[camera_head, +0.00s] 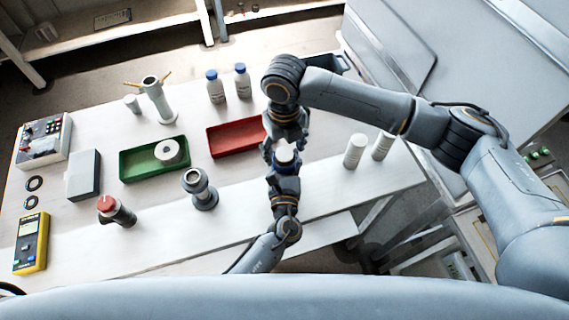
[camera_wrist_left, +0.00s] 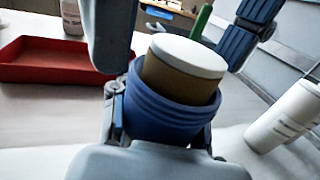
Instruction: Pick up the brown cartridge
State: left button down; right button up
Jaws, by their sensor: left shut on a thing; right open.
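A short brown cartridge (camera_wrist_left: 173,78) with a white end stands out of a blue ribbed part in the left wrist view; I cannot tell whether the two are one piece. In the head view the white end of the cartridge (camera_head: 285,156) shows between my two grippers. My left gripper (camera_head: 284,168) comes up from below and is shut on the blue ribbed part. My right gripper (camera_head: 284,146) reaches in from above, open, close to the white end; contact cannot be told.
A red tray (camera_head: 212,152) and a green tray (camera_head: 124,170) holding a white ring (camera_head: 168,151) lie left of the grippers. Two white cylinders (camera_head: 355,151) (camera_head: 382,147) stand to the right. Two blue-capped bottles (camera_head: 215,87) (camera_head: 243,81) stand behind. A grey flanged fitting (camera_head: 200,188) stands front left.

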grip_shut()
dwell(0.3)
notch_tip(320, 180, up, 18)
dwell(0.4)
pick_arm(q)
jog(key=c, duration=0.6)
grip_release()
jog(key=s, duration=1.2)
jog(key=shift+s+f, duration=0.1)
